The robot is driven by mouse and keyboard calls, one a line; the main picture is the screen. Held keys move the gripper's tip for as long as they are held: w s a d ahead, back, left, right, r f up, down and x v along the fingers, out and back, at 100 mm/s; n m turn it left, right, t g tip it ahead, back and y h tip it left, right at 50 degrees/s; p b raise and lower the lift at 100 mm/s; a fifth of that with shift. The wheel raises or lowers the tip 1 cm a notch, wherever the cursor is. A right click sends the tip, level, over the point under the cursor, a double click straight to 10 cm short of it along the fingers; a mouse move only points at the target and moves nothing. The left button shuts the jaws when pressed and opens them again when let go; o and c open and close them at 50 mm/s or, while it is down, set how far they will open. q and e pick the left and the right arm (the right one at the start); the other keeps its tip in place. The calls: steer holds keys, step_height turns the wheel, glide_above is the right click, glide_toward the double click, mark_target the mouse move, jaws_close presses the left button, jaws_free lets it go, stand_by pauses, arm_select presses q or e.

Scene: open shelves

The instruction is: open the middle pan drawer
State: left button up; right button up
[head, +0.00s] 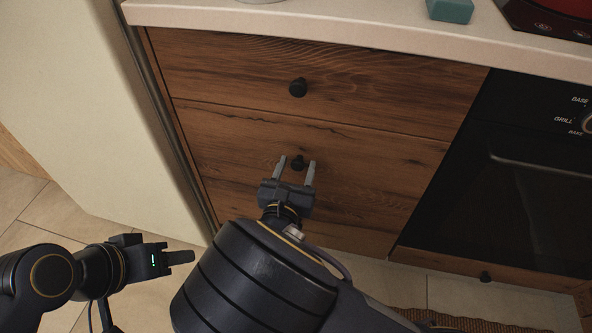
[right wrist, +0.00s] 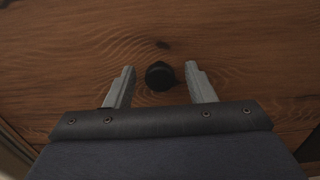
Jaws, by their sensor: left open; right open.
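The middle pan drawer (head: 370,165) is a brown wood front below a top drawer, and it is shut. Its round black knob (head: 298,161) sits at the middle of the front. My right gripper (head: 297,166) is open, with its two grey fingers on either side of the knob. In the right wrist view the knob (right wrist: 160,75) stands between the open fingertips, with a gap on both sides. My left gripper (head: 182,257) is open and empty at the lower left, away from the drawers.
The top drawer (head: 400,85) with a black knob (head: 298,88) is above, under a pale countertop (head: 330,25). A black oven (head: 520,170) stands to the right. A pale panel (head: 90,110) is on the left. Tiled floor shows at the lower left.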

steer(key=shift+w, duration=0.1)
jaws_close()
stand_by(0.3)
